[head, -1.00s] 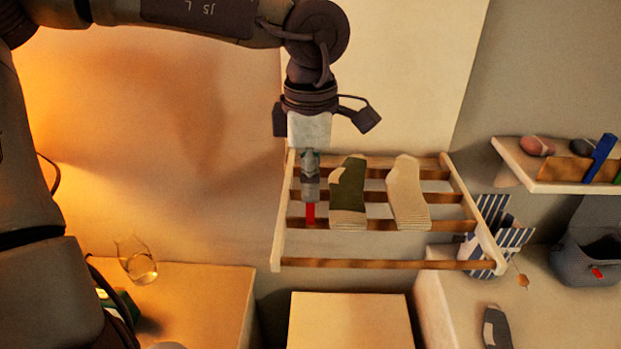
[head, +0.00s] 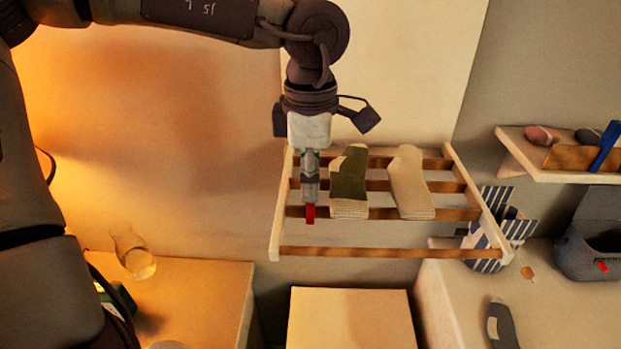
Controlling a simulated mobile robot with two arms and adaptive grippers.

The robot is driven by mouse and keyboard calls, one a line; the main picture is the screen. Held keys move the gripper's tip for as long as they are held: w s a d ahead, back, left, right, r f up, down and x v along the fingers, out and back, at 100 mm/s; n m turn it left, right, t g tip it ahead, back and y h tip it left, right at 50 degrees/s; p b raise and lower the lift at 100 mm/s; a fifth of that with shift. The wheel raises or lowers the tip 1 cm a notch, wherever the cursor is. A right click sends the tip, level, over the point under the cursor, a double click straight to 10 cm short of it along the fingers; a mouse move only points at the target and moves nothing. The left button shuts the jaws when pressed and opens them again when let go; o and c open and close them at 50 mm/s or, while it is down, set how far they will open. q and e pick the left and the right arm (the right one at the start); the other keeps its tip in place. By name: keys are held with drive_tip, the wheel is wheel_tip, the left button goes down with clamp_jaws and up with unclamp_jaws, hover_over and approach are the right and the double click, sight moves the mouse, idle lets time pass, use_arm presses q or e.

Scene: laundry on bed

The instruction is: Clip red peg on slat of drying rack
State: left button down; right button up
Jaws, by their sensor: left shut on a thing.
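The wooden drying rack (head: 380,252) sticks out from the wall with several brown slats. The red peg (head: 310,214) is at the left end of a slat in front of the sock row. My left gripper (head: 310,201) points down and is shut on the red peg. The peg overlaps the slat in this view; I cannot tell whether its jaws straddle it. A green and cream sock (head: 349,185) and a cream sock (head: 408,185) hang on the rack to the right of the gripper. My right gripper is not in view.
A glass vase (head: 133,258) stands on the left table. A wall shelf (head: 560,172) with stones is at the right. A striped bag (head: 490,245), a grey basket (head: 585,255) with a red item and a dark sock (head: 500,325) are on the right surface.

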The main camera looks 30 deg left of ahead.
use_arm(q)
drive_tip(key=shift+f+b, duration=0.7)
drive_tip(key=shift+f, duration=0.15)
drive_tip(key=c, duration=1)
unclamp_jaws()
drive_tip(key=shift+r, duration=0.15)
wheel_tip(320, 180, up, 12)
drive_tip(key=shift+f, duration=0.1)
